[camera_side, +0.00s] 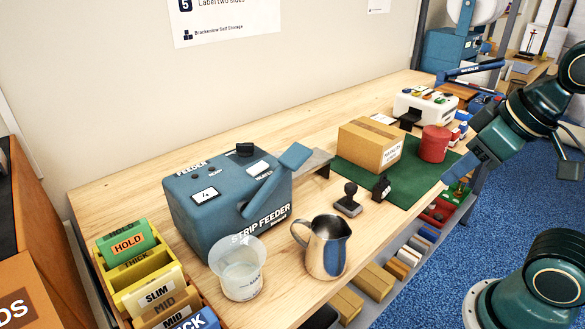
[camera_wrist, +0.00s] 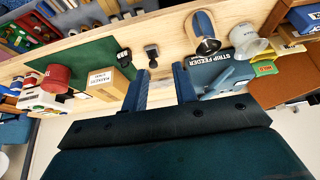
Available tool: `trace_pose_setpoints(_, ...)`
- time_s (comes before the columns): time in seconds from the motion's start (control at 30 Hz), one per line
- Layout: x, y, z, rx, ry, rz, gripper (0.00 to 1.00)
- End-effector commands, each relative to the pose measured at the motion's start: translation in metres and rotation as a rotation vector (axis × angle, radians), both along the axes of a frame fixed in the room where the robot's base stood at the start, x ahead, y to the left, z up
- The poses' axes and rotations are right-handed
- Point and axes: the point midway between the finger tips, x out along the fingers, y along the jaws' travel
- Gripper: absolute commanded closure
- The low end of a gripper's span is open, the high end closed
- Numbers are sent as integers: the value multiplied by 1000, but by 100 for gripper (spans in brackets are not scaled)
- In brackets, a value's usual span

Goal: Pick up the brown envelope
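I cannot make out a brown envelope in either view. My gripper (camera_wrist: 161,70) shows in the wrist view with its two blue fingers apart and nothing visible between them. In the side view my gripper (camera_side: 464,168) is at the right, above the bench's front edge near the green mat, and its fingers are hard to make out there. A brown cardboard box (camera_side: 370,147) stands on the green mat (camera_side: 412,177); the box also shows in the wrist view (camera_wrist: 105,92).
A blue strip feeder (camera_side: 215,205), a clear cup (camera_side: 239,270), a steel jug (camera_side: 328,246) and a black stamp (camera_side: 349,201) stand on the wooden bench (camera_side: 130,190). A red cylinder (camera_side: 434,145) stands beside the box. Labelled bins (camera_side: 150,280) are at the left.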

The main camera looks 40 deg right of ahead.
Motion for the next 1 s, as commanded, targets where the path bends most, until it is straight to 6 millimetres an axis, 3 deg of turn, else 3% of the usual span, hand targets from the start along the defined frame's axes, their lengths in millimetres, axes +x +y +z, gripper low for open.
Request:
trace_pose_setpoints(0.27, 16, 11, 7, -7, 8, 79, 72)
trace_pose_setpoints(0.47, 47, 35, 19, -20, 18, 241, 72)
trace_pose_setpoints(0.73, 98, 86, 30, -34, 26, 517, 72)
trace_pose_setpoints(1.0, 143, 146, 27, -39, 27, 790, 72)
